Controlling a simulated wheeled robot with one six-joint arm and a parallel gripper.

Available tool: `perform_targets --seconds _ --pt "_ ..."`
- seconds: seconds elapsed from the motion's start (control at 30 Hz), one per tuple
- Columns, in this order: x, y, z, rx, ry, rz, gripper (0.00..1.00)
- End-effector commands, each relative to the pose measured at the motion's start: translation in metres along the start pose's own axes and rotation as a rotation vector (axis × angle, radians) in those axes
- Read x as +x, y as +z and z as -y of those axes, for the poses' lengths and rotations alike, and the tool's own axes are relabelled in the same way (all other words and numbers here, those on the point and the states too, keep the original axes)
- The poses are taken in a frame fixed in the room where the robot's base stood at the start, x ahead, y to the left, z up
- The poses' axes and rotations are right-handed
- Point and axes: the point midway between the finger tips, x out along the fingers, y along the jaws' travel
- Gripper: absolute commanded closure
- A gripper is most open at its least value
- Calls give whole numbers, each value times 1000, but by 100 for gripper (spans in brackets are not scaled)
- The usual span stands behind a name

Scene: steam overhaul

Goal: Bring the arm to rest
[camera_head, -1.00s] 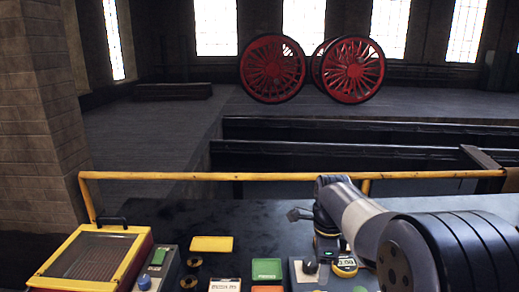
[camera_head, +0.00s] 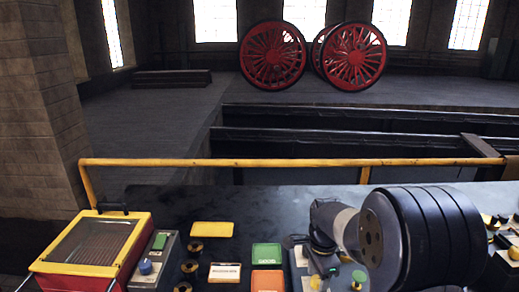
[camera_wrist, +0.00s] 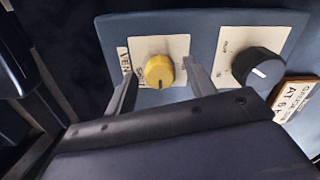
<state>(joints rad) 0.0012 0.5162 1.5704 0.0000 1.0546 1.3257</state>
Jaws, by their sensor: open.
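My arm (camera_head: 345,225) reaches in from the right of the head view, bent low over the bench. My gripper (camera_wrist: 160,72) is open in the wrist view, its two fingers spread with nothing held. A yellow knob (camera_wrist: 159,71) on a blue-grey panel (camera_wrist: 203,40) shows between the fingers. I cannot tell how far the fingertips are from it. A black knob (camera_wrist: 258,67) sits to the right of the fingers. In the head view, the gripper's fingers are too hidden by my arm to make out.
The dark bench (camera_head: 260,202) carries a red-and-yellow box (camera_head: 95,250), a control box with a blue knob (camera_head: 150,262), green (camera_head: 266,253) and orange (camera_head: 268,280) cards. A yellow rail (camera_head: 280,162) runs behind. Red wheels (camera_head: 272,55) stand far back. Space above the bench's left is clear.

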Motion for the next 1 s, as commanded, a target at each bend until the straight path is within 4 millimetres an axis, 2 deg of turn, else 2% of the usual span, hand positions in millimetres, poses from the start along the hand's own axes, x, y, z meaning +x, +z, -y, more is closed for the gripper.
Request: perform_targets --seconds 1.0 --pt "1 0 0 -804 -1 -1 48"
